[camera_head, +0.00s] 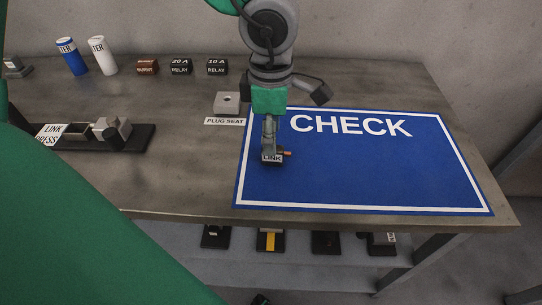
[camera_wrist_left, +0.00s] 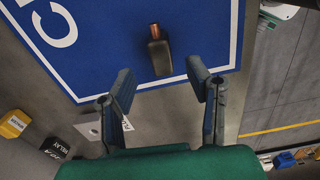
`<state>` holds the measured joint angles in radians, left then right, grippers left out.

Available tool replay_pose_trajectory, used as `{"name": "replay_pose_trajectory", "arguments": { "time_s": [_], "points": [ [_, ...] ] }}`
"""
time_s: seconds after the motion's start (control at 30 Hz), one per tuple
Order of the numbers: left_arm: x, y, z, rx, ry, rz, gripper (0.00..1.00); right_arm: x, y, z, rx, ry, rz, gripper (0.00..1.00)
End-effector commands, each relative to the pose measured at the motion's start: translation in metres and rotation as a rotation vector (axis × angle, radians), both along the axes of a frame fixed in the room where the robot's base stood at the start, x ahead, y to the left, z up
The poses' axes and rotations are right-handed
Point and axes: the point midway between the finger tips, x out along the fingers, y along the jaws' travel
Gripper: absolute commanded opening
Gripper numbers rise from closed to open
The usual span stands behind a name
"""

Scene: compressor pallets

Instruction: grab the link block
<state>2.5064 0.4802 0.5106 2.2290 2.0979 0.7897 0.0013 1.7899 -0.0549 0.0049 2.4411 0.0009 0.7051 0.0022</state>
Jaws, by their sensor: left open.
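The link block (camera_head: 272,158) is a small dark block with a white LINK label and a copper-coloured end. It lies on the left part of the blue CHECK mat (camera_head: 350,165). My left gripper (camera_head: 269,143) points down right above it and partly covers it in the head view. In the left wrist view the block (camera_wrist_left: 160,58) shows just beyond the gap between the two open fingers (camera_wrist_left: 160,70), roughly centred. The fingers look apart from it. My right gripper is not in view.
A plug seat block (camera_head: 228,102) stands left of the mat. Two relays (camera_head: 181,66) and a brown block (camera_head: 147,66) sit at the back beside blue and white cylinders (camera_head: 73,57). The link press (camera_head: 105,137) is at the left. The mat's right side is clear.

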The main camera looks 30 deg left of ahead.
Motion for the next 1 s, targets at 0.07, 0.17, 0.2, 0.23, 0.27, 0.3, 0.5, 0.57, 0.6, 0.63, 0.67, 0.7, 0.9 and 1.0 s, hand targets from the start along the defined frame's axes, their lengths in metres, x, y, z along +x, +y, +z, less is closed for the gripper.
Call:
{"name": "replay_pose_trajectory", "arguments": {
  "time_s": [0.07,0.17,0.2,0.23,0.27,0.3,0.5,0.57,0.6,0.63,0.67,0.7,0.9,1.0],
  "points": [
    [0.002,-0.003,-0.019,0.004,0.002,-0.002,0.45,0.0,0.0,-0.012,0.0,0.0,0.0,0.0],
    [0.002,-0.004,-0.031,0.006,0.002,-0.001,0.45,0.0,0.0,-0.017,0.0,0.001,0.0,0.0],
    [0.002,-0.005,-0.034,0.006,0.001,-0.001,0.45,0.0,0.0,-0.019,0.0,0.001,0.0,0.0],
    [0.002,-0.005,-0.035,0.006,0.001,-0.001,0.45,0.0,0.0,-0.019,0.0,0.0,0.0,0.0],
    [0.002,-0.006,-0.036,0.005,0.001,-0.001,0.45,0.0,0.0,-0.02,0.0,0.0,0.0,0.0],
    [0.002,-0.006,-0.037,0.004,0.0,-0.001,0.45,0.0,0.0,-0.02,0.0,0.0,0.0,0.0],
    [0.002,-0.003,-0.037,0.001,0.0,-0.001,0.45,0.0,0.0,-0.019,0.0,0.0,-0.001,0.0],
    [0.002,-0.002,-0.037,0.0,-0.001,-0.001,0.27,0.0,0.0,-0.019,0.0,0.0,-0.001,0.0],
    [0.002,-0.002,-0.037,0.0,0.0,-0.001,0.13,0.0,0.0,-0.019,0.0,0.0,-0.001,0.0],
    [0.002,-0.002,-0.037,0.0,0.0,-0.001,0.03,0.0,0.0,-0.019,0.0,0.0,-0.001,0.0],
    [0.002,-0.002,-0.037,0.0,0.0,-0.001,0.0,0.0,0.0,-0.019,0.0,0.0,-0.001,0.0],
    [0.002,-0.002,-0.037,0.0,0.0,-0.001,0.0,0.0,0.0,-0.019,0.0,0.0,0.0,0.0],
    [0.002,-0.002,-0.038,0.003,0.001,-0.001,0.0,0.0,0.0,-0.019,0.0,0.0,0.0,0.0],
    [0.002,-0.002,-0.035,0.003,0.001,-0.001,0.0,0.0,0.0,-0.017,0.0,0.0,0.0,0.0]
  ]
}}
